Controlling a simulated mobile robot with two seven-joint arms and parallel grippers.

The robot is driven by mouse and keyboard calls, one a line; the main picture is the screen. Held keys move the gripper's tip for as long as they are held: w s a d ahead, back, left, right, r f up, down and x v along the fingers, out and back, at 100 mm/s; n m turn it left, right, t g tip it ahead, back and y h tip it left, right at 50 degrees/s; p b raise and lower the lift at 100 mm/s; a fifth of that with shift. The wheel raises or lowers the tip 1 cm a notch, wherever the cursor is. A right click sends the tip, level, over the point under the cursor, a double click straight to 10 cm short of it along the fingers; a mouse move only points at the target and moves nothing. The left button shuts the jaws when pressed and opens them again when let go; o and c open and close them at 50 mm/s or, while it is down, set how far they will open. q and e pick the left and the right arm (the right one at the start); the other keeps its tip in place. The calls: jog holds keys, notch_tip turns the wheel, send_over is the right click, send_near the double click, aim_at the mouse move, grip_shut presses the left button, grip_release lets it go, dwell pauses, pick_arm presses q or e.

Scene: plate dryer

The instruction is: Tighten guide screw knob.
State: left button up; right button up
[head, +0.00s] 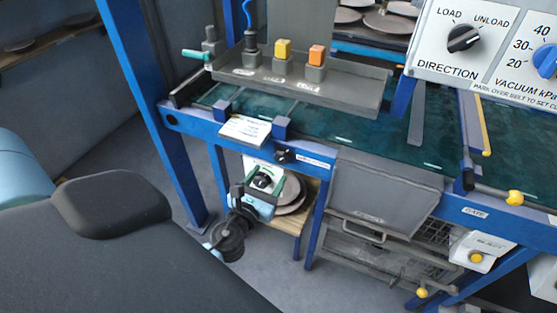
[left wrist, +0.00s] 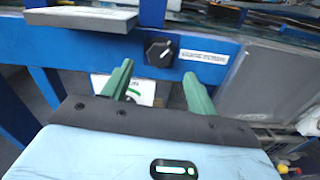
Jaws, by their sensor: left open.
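The guide screw knob (head: 284,156) is a small black knob on the blue front rail, with a white label to its right. In the left wrist view the knob (left wrist: 160,52) shows a white pointer mark and sits just beyond the fingertips, in line with the gap between them. My left gripper (head: 265,182) is below and in front of the rail in the head view. Its green fingers also show in the left wrist view (left wrist: 158,73), spread apart with nothing between them. The fingers look apart from the knob. My right gripper is not in view.
A blue post (head: 150,100) stands left of the rail. A grey tray (head: 330,88) with coloured switches lies above the green belt (head: 340,125). A grey panel (head: 375,190) hangs right of the knob. A wooden shelf with plates (head: 290,195) is behind my gripper.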

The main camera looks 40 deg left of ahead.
aim_at(280, 159)
pick_arm(q)
jog(key=x, duration=0.7)
jog(key=shift+w, duration=0.15)
jog(key=shift+c, duration=0.3)
jog(key=c, duration=0.9)
